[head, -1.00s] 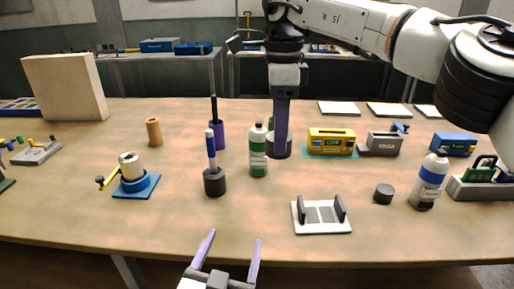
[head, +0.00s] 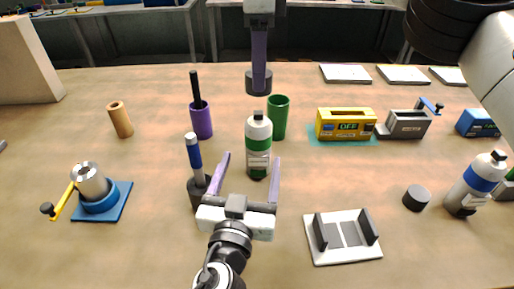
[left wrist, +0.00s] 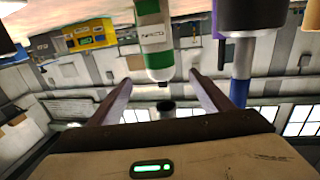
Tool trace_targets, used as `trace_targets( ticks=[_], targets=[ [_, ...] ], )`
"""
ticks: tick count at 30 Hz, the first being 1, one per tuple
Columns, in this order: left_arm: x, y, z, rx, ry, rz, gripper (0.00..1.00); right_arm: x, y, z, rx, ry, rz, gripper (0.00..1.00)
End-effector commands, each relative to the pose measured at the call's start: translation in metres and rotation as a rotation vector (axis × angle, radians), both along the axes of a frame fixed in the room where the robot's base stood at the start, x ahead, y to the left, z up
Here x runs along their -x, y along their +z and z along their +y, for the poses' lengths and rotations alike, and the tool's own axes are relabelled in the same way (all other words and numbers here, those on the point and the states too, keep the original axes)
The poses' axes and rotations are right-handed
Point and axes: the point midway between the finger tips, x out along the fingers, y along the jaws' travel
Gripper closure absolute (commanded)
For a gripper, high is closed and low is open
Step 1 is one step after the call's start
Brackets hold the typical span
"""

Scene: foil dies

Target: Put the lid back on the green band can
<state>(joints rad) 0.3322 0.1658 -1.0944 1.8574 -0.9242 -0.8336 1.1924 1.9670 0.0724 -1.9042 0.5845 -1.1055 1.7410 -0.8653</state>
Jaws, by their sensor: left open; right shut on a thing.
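The green band can (head: 258,147), a white can with green bands and a small dark nozzle on top, stands upright on the table. In the left wrist view it appears upside down (left wrist: 153,40). My left gripper (head: 250,162) is open and empty in front of the can; its fingers point toward it, one to either side in the picture. Whether they reach around it I cannot tell. My right gripper (head: 259,65) is shut on a dark grey round piece (head: 259,85), which looks like a lid, behind the can. Another dark grey disc (head: 416,198) lies at the right.
A marker holder (head: 197,190) stands close left of my left gripper. A green cup (head: 279,117) is just behind the can and a purple cup (head: 201,121) behind left. A white rack (head: 343,237), a yellow device (head: 345,123) and a blue-banded can (head: 475,184) are right.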

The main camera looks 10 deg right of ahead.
Motion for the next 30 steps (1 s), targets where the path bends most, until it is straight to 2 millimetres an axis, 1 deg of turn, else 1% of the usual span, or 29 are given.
trace_targets(
  ticks=[5, 8, 11, 18, 21, 24, 30],
  targets=[
    [-0.003, 0.0, -0.001, -0.001, 0.0, -0.001, 0.27, 0.0, 0.0, 0.0, 0.0, 0.0, 0.0, 0.78],
    [-0.011, 0.001, -0.004, -0.002, 0.001, -0.003, 0.27, 0.0, 0.0, 0.0, 0.0, 0.0, 0.0, 0.78],
    [-0.024, 0.002, -0.009, -0.001, 0.001, -0.005, 0.27, 0.0, 0.0, 0.0, 0.0, 0.0, 0.0, 0.78],
    [-0.069, 0.002, -0.026, -0.004, 0.002, -0.005, 0.27, 0.0, 0.0, 0.0, 0.0, 0.0, 0.0, 0.78],
    [-0.085, 0.001, -0.033, -0.004, 0.001, -0.005, 0.27, 0.0, 0.0, 0.0, 0.0, 0.0, 0.0, 0.78],
    [-0.097, 0.001, -0.038, -0.003, 0.001, -0.003, 0.27, 0.0, 0.0, 0.0, 0.0, 0.0, 0.0, 0.78],
    [-0.11, 0.0, -0.043, -0.001, 0.0, 0.0, 0.27, 0.0, 0.0, 0.0, 0.0, 0.0, 0.0, 0.78]
  ],
)
